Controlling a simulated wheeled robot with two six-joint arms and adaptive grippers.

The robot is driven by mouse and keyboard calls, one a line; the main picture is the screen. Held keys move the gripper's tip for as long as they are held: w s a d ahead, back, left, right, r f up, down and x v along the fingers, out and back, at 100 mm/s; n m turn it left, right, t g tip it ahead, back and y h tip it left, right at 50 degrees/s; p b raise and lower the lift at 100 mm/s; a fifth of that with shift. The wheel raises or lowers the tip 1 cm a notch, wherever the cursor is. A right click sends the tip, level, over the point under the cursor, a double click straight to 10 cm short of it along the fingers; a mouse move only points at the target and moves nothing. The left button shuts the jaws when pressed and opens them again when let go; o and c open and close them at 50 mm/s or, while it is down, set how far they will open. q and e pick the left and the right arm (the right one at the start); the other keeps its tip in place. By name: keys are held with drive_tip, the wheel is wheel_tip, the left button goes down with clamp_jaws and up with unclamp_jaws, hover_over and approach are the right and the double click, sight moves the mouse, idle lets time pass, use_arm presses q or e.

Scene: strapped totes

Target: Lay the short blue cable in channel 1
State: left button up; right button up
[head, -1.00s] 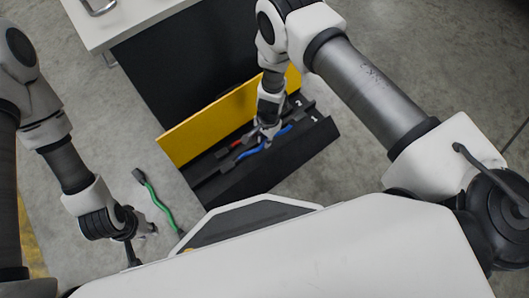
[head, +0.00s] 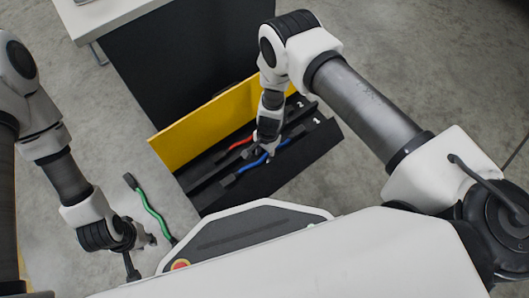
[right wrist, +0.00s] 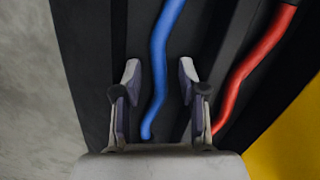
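The blue cable (head: 250,164) lies along the black channel block (head: 305,148), in the channel nearer to me, the one in line with the "1" mark (head: 316,120). It also runs up the middle of the right wrist view (right wrist: 160,62), slightly bent, between dark walls. My right gripper (head: 267,150) is over this cable. In the right wrist view its two fingers (right wrist: 160,85) stand apart on either side of the blue cable, with gaps. My left gripper (head: 142,250) is low at the left, away from the block; its fingers are too small to read.
A red cable (head: 238,143) lies in the other channel, near the yellow back panel (head: 205,128). A green cable (head: 152,211) lies to the left, near my left gripper. A white-topped cabinet (head: 108,14) stands behind. Grey floor is clear to the right.

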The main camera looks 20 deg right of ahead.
wheel_tip(320, 180, up, 12)
drive_tip(key=d+p, duration=0.1)
drive_tip(key=p, duration=0.7)
drive_tip(key=s+d+r+n+h, duration=0.2)
drive_tip(key=s+d+n, duration=0.3)
drive_tip(key=s+d, duration=0.5)
drive_tip(key=s+r+n+y, duration=0.1)
drive_tip(key=s+r+n, duration=0.5)
drive_tip(key=s, duration=0.4)
drive_tip(key=shift+s+d+r+t, duration=0.25)
drive_tip(key=shift+s+r+t, duration=0.15)
drive_tip(key=shift+r, duration=0.5)
